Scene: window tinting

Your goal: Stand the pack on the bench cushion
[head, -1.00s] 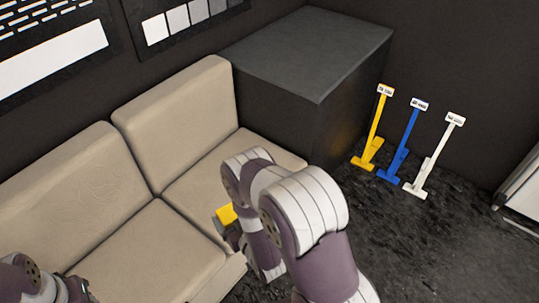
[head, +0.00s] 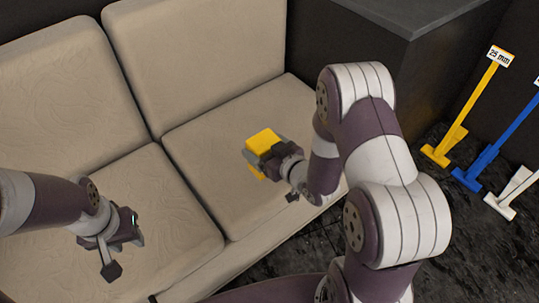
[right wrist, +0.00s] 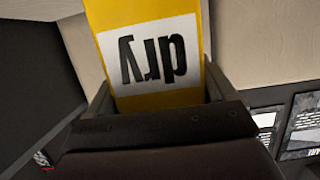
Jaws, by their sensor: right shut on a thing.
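The yellow pack (head: 264,142) is in my right gripper (head: 262,157), which is shut on it. In the head view the pack is at the right seat of the beige bench cushion (head: 215,130); whether it touches the cushion I cannot tell. In the right wrist view the pack (right wrist: 155,55) fills the space between the fingers, and its white label reads "dry" upside down. My left gripper (head: 122,245) hangs empty over the left seat near the front edge; its fingers look spread apart.
A dark box-like cabinet (head: 400,50) stands right of the bench. Yellow (head: 465,110), blue (head: 500,140) and white (head: 515,190) stands are on the dark floor at the right. The bench backrest (head: 200,50) rises behind the seat. Most of the cushion is clear.

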